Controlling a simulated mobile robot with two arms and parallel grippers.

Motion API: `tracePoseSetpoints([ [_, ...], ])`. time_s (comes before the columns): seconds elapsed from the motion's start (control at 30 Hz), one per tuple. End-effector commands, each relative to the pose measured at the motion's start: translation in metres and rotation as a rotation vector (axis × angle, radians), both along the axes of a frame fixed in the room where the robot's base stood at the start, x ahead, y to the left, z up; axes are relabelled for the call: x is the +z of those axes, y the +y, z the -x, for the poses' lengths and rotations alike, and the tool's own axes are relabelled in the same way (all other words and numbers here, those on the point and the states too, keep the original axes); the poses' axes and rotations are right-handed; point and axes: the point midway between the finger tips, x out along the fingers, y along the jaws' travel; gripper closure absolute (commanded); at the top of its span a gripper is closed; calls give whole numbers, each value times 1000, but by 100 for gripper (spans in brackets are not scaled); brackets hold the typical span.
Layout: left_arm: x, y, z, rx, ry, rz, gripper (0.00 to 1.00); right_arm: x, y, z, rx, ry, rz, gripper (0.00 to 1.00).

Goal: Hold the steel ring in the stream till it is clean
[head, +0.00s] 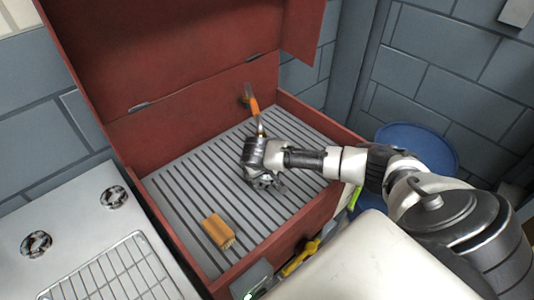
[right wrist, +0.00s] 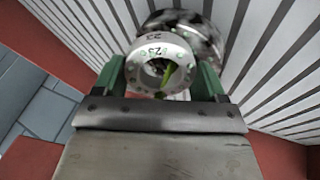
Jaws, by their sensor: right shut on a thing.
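My right gripper (head: 265,181) reaches into the red wash cabinet (head: 318,222), low over its slatted floor (head: 185,195). In the right wrist view its green fingers (right wrist: 165,78) are shut on the steel ring (right wrist: 143,53), which has small marks and holes on its pale face. A dark-speckled round surface (right wrist: 200,32) shows just behind the ring; I cannot tell whether it belongs to it. An orange-sleeved spout (head: 254,106) at the back wall points down just behind the gripper. I cannot make out a stream. My left gripper is not in view.
An orange-brown block (head: 218,231) lies on the slats at front left. Two dark-spotted rings, one nearer (head: 36,244) and one farther (head: 113,197), lie on the pale worktop beside a wire rack (head: 105,275). A yellow tool (head: 300,258) hangs at the cabinet's front. A blue drum (head: 425,143) stands right.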

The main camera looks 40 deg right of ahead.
Motion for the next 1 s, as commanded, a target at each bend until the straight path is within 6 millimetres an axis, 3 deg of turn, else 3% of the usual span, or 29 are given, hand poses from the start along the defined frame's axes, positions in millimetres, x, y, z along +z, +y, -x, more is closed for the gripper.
tracePoseSetpoints([
  [0.17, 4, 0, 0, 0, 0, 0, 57, 3, 3, 1, 2, -1, 1, 66],
  [1.0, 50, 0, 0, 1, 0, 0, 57, 3, 57, 39, 2, -1, -1, 66],
])
